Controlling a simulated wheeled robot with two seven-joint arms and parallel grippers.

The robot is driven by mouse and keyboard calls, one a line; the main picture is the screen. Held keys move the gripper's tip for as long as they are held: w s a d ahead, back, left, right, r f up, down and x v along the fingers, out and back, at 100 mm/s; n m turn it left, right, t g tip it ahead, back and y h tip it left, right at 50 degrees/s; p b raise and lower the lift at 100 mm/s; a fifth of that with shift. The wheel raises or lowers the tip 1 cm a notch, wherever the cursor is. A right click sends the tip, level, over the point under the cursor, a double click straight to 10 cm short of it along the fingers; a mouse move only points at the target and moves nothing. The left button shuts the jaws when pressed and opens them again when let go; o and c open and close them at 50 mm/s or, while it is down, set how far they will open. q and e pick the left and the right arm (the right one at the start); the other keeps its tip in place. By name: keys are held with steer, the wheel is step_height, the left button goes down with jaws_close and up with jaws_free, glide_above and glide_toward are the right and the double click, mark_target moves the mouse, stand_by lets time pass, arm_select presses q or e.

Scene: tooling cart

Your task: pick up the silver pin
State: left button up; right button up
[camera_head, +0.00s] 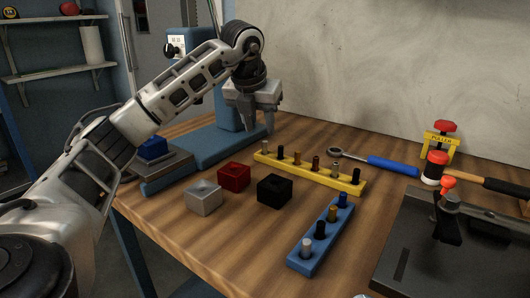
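A silver pin (306,246) stands upright at the near end of the blue rack (303,264). The same rack holds a black, a brass-coloured and a blue pin. The yellow rack (262,157) behind it holds several upright pins, among them a greyish pin (266,146) at its left end. My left gripper (256,129) points down behind the left end of the yellow rack. Its two fingers are spread apart with nothing visible between them. It is well behind and left of the silver pin in the blue rack. My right gripper is out of view.
Grey (203,198), red (234,177) and black (274,190) blocks with sockets sit left of the blue rack. A blue-handled ratchet (392,166), a hammer (434,170) and a dark metal plate (440,262) lie to the right. Bare wood surrounds the blue rack.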

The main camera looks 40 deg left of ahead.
mark_target(265, 142)
arm_select(q)
steer(key=x, duration=0.5)
steer(key=shift+w+d+f+b, duration=0.15)
steer(key=shift+d+b, duration=0.1)
steer(key=shift+b, duration=0.05)
jaws_close()
